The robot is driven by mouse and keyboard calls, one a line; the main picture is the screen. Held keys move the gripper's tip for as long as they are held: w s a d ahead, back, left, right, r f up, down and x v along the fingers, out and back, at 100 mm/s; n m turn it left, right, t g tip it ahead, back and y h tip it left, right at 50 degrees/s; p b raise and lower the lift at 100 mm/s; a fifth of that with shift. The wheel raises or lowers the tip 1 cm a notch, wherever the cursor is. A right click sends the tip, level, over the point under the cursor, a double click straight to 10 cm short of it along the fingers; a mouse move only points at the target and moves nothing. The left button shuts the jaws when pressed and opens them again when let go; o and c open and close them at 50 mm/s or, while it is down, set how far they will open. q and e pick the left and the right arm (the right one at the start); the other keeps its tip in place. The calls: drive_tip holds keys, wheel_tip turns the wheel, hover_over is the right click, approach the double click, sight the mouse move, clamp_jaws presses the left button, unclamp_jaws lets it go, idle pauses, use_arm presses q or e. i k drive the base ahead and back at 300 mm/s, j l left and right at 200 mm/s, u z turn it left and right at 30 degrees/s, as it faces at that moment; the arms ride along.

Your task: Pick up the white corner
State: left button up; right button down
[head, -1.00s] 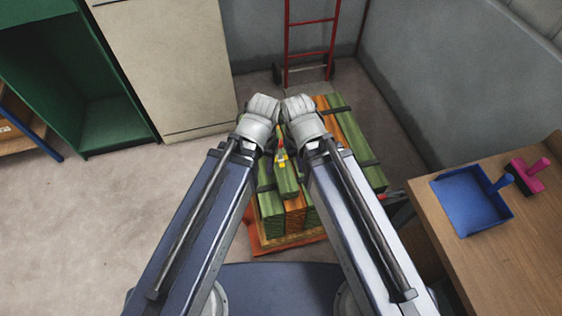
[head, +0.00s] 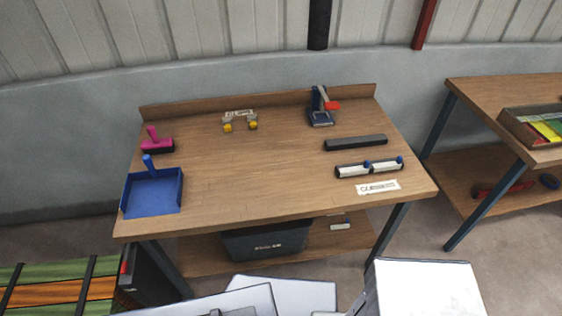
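I cannot tell for sure which thing is the white corner. On the wooden workbench (head: 240,185), a pale piece with two yellow knobs (head: 239,116) lies at the back left of the middle. A small pale object (head: 341,226) is on the lower shelf. Neither gripper is in view; only pale shapes, which may be parts of me, show along the bottom edge.
A dark bin (head: 266,240) sits below. Another bench (head: 500,95) stands right. The bench middle is clear.

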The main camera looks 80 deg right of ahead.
sight(349, 171)
drive_tip(key=k+z, duration=0.15)
drive_tip(key=z, duration=3.35)
drive_tip(key=i+u, duration=0.35)
drive_tip(key=i, duration=0.4)
